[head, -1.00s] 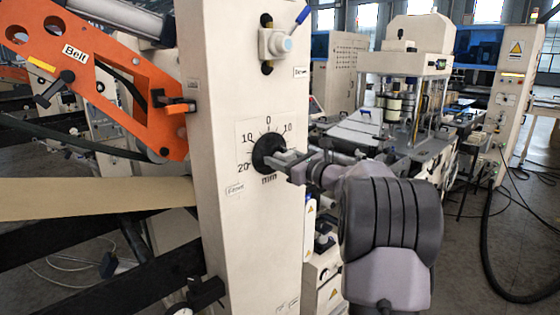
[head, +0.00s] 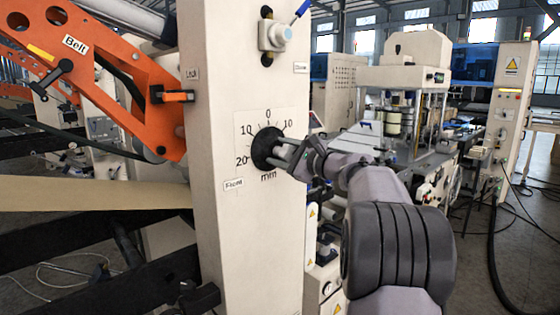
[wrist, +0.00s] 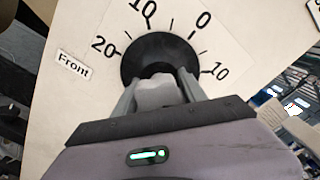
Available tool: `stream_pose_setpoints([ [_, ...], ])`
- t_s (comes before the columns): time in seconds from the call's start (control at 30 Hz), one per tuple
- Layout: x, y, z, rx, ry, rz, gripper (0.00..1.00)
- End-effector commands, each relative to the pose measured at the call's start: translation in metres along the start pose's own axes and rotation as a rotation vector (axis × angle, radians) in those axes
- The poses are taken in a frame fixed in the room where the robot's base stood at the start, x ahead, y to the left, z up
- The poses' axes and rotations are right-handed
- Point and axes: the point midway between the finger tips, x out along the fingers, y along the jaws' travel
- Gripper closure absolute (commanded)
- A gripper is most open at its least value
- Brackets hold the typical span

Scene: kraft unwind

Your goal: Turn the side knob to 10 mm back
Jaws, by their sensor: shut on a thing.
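The side knob (head: 264,146) is a round black dial on the cream machine column, inside a printed scale marked 20, 10, 0, 10 and mm. In the wrist view the knob (wrist: 150,52) shows the same scale around it and a light grey grip (wrist: 158,90) sticking out toward me. My gripper (head: 284,156) is at the knob from the right. In the wrist view my gripper (wrist: 158,84) has a finger on each side of the grip and is shut on it. I cannot make out a pointer mark on the knob.
The cream column (head: 230,225) carries a "Front" label below left of the scale. A valve with a blue lever (head: 278,36) is above the knob. An orange arm labelled "Belt" (head: 105,70) and a brown web (head: 90,196) lie to the left. Another machine stands behind right.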

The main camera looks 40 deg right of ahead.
Motion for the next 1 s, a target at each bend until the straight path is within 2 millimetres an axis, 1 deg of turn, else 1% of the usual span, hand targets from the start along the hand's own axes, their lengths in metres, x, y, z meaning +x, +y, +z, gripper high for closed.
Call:
stream_pose_setpoints([
  [0.23, 0.0, 0.0009, -0.0009, -0.065, 0.001, 0.001, 0.91],
  [0.73, 0.0, 0.0002, -0.0003, -0.078, 0.001, 0.001, 0.91],
  [0.77, 0.0, 0.0002, -0.0003, -0.078, 0.001, 0.001, 0.45],
  [0.8, 0.0, 0.0002, -0.0003, -0.078, 0.0, 0.001, 0.37],
  [0.83, 0.0, 0.0002, -0.0003, -0.078, 0.0, 0.001, 0.31],
  [0.87, 0.0, 0.0002, -0.0003, -0.078, 0.0, 0.001, 0.29],
  [1.0, 0.0, 0.0002, -0.0002, -0.077, 0.0, 0.001, 0.29],
])
